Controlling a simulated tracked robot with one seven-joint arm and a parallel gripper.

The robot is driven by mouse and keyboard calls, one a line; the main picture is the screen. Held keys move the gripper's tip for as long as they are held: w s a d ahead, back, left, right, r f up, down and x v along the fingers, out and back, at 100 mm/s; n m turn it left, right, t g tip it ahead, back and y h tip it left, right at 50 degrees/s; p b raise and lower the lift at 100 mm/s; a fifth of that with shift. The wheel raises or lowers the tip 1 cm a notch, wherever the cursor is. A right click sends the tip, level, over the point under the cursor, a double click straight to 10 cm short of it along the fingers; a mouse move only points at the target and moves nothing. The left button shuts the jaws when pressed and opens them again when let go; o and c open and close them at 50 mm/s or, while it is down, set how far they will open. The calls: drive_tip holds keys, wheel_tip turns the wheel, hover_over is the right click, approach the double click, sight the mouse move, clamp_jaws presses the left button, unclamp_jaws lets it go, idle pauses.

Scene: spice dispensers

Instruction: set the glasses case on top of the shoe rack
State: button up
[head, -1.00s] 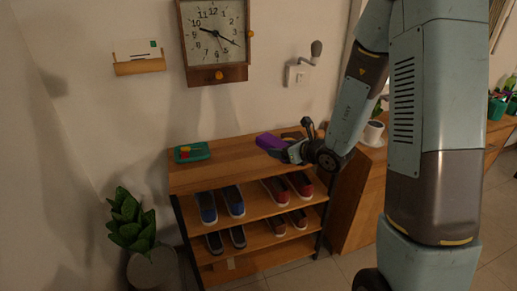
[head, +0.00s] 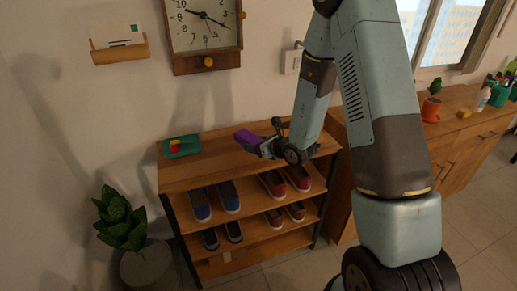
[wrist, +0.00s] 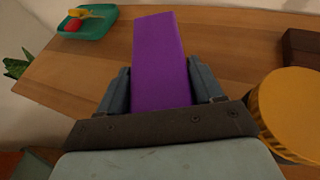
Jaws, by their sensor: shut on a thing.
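The glasses case is a purple box-like thing (wrist: 160,60), which also shows in the head view (head: 245,137). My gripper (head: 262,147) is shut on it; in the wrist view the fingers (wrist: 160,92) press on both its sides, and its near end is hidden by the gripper. The shoe rack (head: 195,172) has a wooden top and lower shelves. The case is over the rack's top, near its middle. I cannot tell whether it touches the wood.
A green tray (head: 182,147) with small red and yellow things lies at the left of the rack top. A brown block (wrist: 301,45) lies at the right. Several shoes (head: 229,197) fill the shelves. A plant (head: 122,220) stands at left. The top's middle is mostly clear.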

drive_tip(key=shift+w+a+f, duration=0.1)
drive_tip(key=shift+w+f, duration=0.3)
drive_tip(key=shift+f, duration=1.6)
drive_tip(key=o, duration=1.1)
